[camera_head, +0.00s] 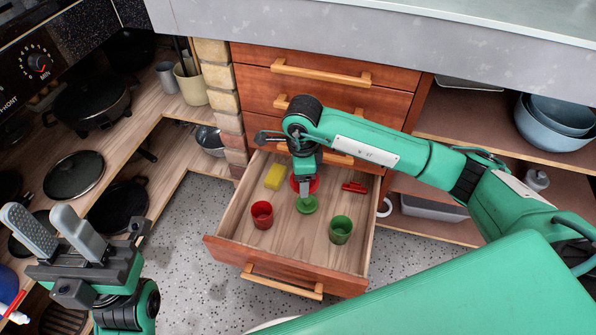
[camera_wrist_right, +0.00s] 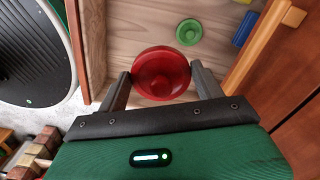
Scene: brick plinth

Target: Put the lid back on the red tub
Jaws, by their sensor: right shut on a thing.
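The red tub (camera_head: 262,214) stands upright and open-topped in the left front of the open drawer (camera_head: 290,262). A red round lid (camera_head: 313,184) is held by my right gripper (camera_head: 304,190), behind and to the right of the tub. In the right wrist view the red lid (camera_wrist_right: 160,72) sits between both fingers, which touch its sides. Its height above the drawer floor is hard to tell. The fingers and wrist partly hide it in the head view. My left gripper (camera_head: 42,213) is open and empty, outside the drawer at the lower left.
A blue item (camera_wrist_right: 244,28) shows in the right wrist view. Shelves with pans flank the left side.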

